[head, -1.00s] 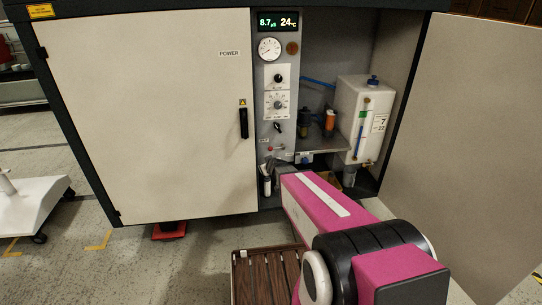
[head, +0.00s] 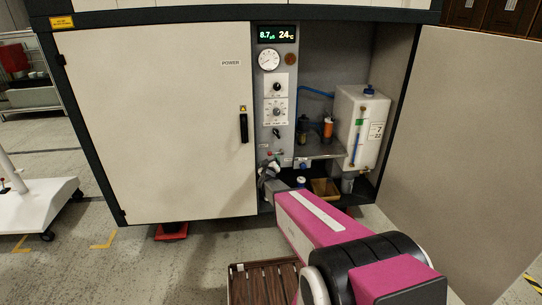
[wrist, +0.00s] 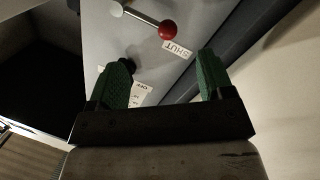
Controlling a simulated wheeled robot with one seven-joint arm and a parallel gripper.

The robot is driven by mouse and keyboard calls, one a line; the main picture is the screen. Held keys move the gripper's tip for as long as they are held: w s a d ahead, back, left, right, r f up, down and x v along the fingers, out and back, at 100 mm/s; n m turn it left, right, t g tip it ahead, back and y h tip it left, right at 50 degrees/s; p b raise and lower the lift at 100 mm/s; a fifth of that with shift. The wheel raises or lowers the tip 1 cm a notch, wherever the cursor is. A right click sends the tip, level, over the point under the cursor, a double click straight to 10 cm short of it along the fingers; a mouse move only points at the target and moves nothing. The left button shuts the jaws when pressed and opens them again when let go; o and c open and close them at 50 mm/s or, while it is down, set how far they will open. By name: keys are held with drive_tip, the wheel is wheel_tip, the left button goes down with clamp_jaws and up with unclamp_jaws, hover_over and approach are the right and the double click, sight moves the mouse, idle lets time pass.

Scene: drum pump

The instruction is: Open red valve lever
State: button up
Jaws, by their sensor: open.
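The valve lever (wrist: 145,17) is a thin silver rod with a red ball knob (wrist: 167,30) at its end, near the top of the wrist view. It is mounted on the grey panel, and a SHUT label (wrist: 178,48) sits just below the knob. My gripper (wrist: 166,66) has its two green fingers apart with nothing between them. The knob lies beyond the fingertips, between the two fingers' lines, not touched. In the head view, my gripper (head: 267,168) is low at the panel (head: 275,110), just below a small red spot; the lever is hard to make out there.
The cabinet's left door (head: 160,125) is closed and its right door (head: 460,150) stands wide open. A white tank (head: 358,125) and a shelf (head: 320,150) are right of the panel. A slatted wooden stool (head: 265,283) stands in front.

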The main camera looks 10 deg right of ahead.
sight(271, 154)
drive_tip(key=x, duration=0.7)
drive_tip(key=shift+w, duration=0.15)
drive_tip(key=shift+c, duration=0.3)
drive_tip(key=c, duration=1.2)
